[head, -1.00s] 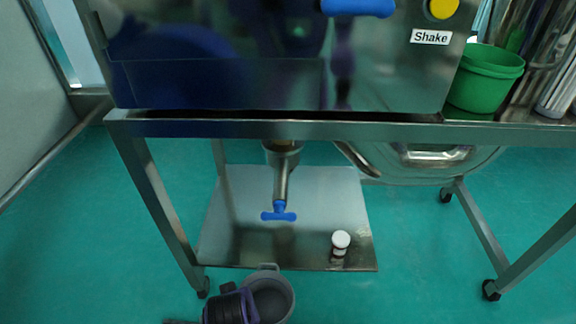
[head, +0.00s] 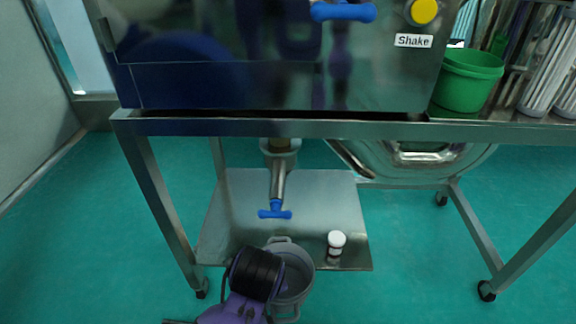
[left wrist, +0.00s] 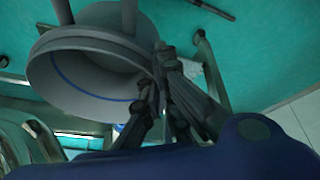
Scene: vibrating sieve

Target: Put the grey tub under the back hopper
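The grey tub (head: 304,262) is at the bottom centre of the head view, at the front edge of the lower metal shelf (head: 225,235). Its open mouth also shows in the left wrist view (left wrist: 85,40). My left gripper (left wrist: 150,90) is shut on the tub's rim side; in the head view my wrist hides its fingers and part of the tub. A metal outlet pipe (head: 278,180) with a blue tap handle (head: 275,214) hangs under the machine, above the shelf and behind the tub. My right gripper is in neither view.
A small white-capped bottle (head: 336,242) stands on the shelf right of the tub. The steel table's front beam (head: 300,129) crosses above, with a leg (head: 160,205) at left. A green bucket (head: 468,82) stands on the table. The shelf's middle looks clear.

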